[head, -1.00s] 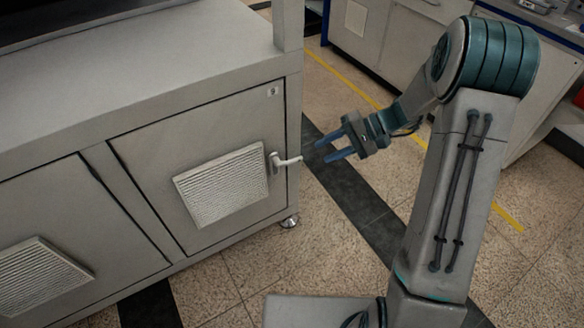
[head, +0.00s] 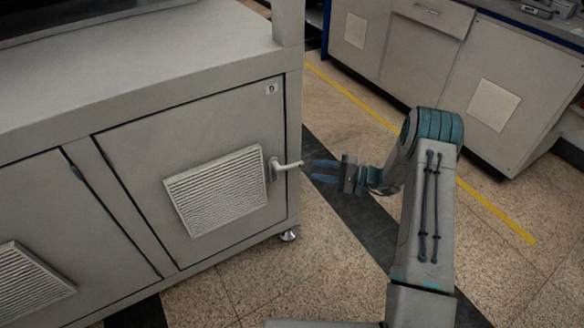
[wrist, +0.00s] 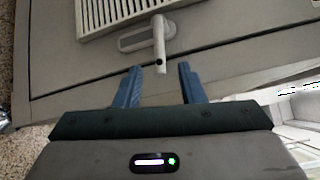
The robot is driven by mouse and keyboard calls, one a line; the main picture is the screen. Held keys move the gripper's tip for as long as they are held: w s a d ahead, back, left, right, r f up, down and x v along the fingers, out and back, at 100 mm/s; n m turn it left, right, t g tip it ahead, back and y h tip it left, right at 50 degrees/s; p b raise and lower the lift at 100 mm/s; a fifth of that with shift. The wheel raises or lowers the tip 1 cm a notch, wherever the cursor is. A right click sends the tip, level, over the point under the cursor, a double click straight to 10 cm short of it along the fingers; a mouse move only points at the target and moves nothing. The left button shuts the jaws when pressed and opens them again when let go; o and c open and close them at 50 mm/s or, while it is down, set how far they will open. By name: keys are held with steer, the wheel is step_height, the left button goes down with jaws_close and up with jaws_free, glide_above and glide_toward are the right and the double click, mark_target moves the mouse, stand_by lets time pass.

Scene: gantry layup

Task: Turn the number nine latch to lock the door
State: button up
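The door (head: 140,170) marked with a small "9" label (head: 271,88) is a grey cabinet panel with a louvered vent, and it looks shut. Its white latch handle (head: 287,165) points to the right, outward past the door's right edge. In the wrist view the latch (wrist: 159,45) lies just ahead of the fingertips, with its end in line with the gap between them. My gripper (head: 313,171) is open and empty, its blue fingers just right of the handle's tip and apart from it. The fingers also show in the wrist view (wrist: 158,72).
A second vented door (head: 40,230) is to the left on the same cabinet (head: 150,75). More cabinets (head: 450,60) stand at the back right beyond a yellow floor line.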

mark_target(292, 166)
steer(key=b+x, duration=0.1)
steer(key=x, duration=0.8)
steer(key=shift+a, duration=0.25)
jaws_close()
